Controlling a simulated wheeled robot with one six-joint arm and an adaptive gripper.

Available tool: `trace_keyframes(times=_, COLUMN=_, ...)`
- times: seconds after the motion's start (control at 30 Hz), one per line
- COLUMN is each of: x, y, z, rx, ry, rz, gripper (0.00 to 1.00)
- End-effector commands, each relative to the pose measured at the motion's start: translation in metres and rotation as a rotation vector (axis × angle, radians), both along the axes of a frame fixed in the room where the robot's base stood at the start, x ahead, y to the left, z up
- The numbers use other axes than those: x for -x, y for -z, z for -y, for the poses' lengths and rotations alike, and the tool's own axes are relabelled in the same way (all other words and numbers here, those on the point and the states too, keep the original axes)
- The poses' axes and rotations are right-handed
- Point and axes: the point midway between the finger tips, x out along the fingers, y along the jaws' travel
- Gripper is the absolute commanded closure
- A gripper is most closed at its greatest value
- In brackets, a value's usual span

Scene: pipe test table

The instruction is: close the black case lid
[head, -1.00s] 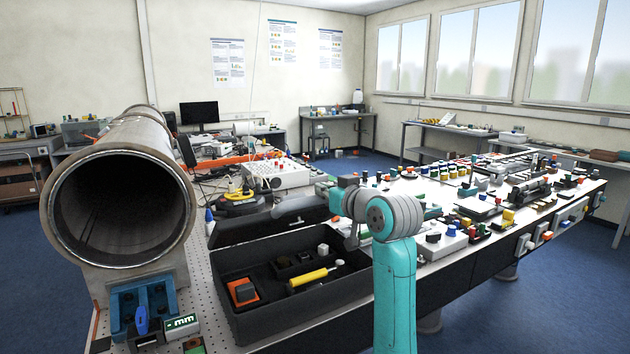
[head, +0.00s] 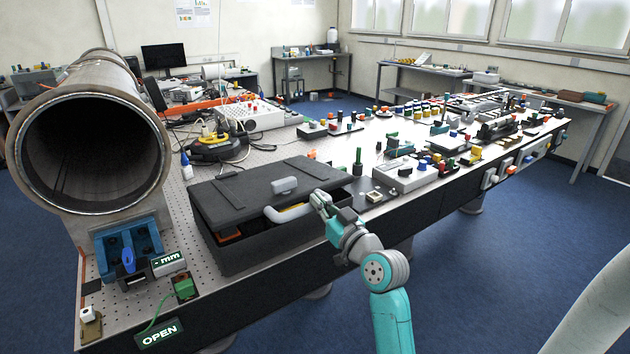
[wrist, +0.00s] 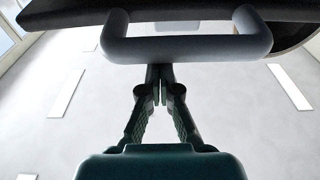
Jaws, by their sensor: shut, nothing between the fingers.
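The black case (head: 270,250) stands on the perforated table top. Its lid (head: 255,195) slopes over it, partly lowered, with a gap along the front. Through the gap I see a bit of yellow tool (head: 297,209) and an orange item (head: 228,237). A pale grey U-shaped handle (head: 282,216) sits at the lid's front edge. It crosses the top of the wrist view (wrist: 185,49). My gripper (head: 318,199) is at the right end of the handle. In the wrist view its fingertips (wrist: 160,70) are together at the handle bar's edge; contact is not certain.
A large metal pipe (head: 85,140) rests on a blue support (head: 128,243) left of the case. A grey control box (head: 403,175) and several small parts stand to the right. The floor in front is clear.

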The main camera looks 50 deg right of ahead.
Motion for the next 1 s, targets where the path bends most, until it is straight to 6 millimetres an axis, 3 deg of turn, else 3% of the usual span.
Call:
trace_keyframes(times=0.1, x=0.004, y=0.024, z=-0.001, rx=-0.005, ry=0.0, rz=-0.003, gripper=1.0)
trace_keyframes(times=0.3, x=0.007, y=0.051, z=-0.002, rx=-0.003, ry=0.0, rz=-0.002, gripper=1.0)
trace_keyframes(times=0.67, x=0.014, y=0.05, z=-0.003, rx=-0.001, ry=0.001, rz=-0.002, gripper=1.0)
trace_keyframes(times=1.0, x=0.07, y=0.06, z=-0.019, rx=-0.002, ry=0.003, rz=-0.002, gripper=1.0)
